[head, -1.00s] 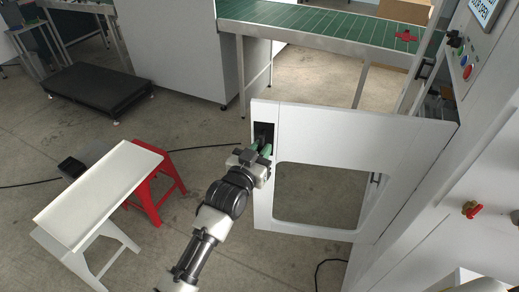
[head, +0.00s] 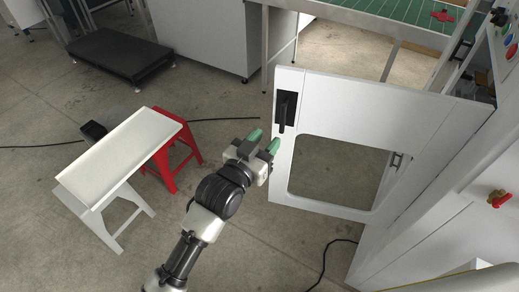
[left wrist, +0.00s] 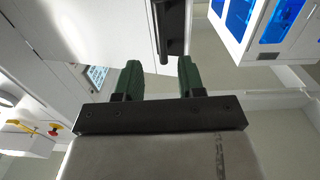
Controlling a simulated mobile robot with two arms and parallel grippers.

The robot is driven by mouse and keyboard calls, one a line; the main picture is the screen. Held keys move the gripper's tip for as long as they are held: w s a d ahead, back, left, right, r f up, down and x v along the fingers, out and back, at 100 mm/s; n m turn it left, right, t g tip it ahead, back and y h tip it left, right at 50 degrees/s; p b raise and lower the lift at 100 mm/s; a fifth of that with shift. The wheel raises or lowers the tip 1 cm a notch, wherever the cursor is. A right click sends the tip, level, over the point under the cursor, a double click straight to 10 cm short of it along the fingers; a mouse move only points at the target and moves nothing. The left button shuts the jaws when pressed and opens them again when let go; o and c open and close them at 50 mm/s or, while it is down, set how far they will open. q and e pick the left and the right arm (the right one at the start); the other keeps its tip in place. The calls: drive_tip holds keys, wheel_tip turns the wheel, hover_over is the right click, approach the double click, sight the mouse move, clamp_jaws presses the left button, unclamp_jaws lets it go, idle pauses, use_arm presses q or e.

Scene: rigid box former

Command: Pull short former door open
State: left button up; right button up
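The short former door (head: 390,110) is a white panel with a large window opening, and it stands swung out from the machine at the right. Its black handle (head: 284,108) is near the door's free left edge. My left gripper (head: 264,139) is just below and left of the handle, apart from it, with its green fingers spread and nothing between them. In the left wrist view the open fingers (left wrist: 160,78) show with the dark handle (left wrist: 170,30) beyond and between them. My right gripper is not in view.
A green conveyor (head: 400,22) runs behind the door. The machine body (head: 450,215) fills the right.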

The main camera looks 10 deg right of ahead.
use_arm(q)
drive_tip(key=shift+v, duration=1.2)
